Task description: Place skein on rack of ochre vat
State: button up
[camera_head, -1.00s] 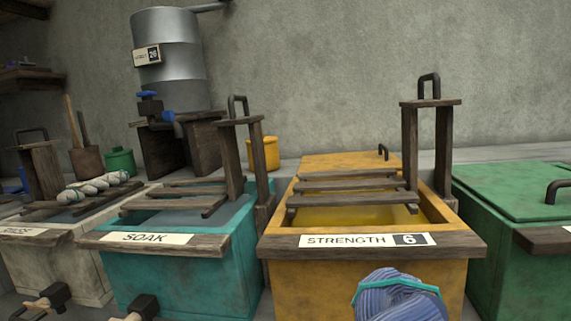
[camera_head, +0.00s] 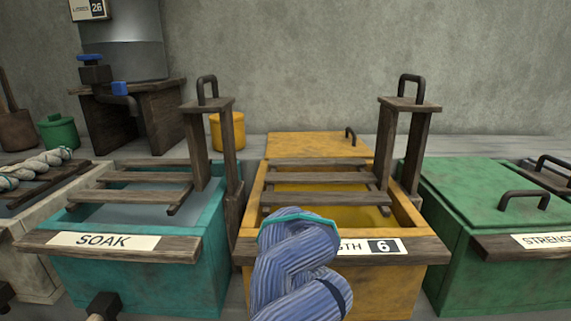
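A blue twisted skein (camera_head: 297,262) with a teal tie near its top and a dark band lower down is in the lower middle of the view. It hides part of the ochre vat's strength label, which reads 6. My gripper is not visible, so what holds the skein cannot be seen. The ochre vat (camera_head: 380,282) stands behind the skein, with yellow liquid inside. Its wooden slatted rack (camera_head: 325,197) lies across the opening and looks empty. The rack's upright handle frame (camera_head: 410,105) rises at its right side.
The teal soak vat (camera_head: 190,260) stands to the left with its own rack and handle post (camera_head: 208,104). A lidded green vat (camera_head: 460,215) is to the right. A pale skein (camera_head: 35,168) lies on a rack at far left. The ochre lid (camera_head: 310,146) lies behind the opening.

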aim_at(294, 176)
jog(key=i+l, duration=0.1)
jog(key=i, duration=0.65)
jog(key=i+l, duration=0.1)
jog(key=i, duration=0.65)
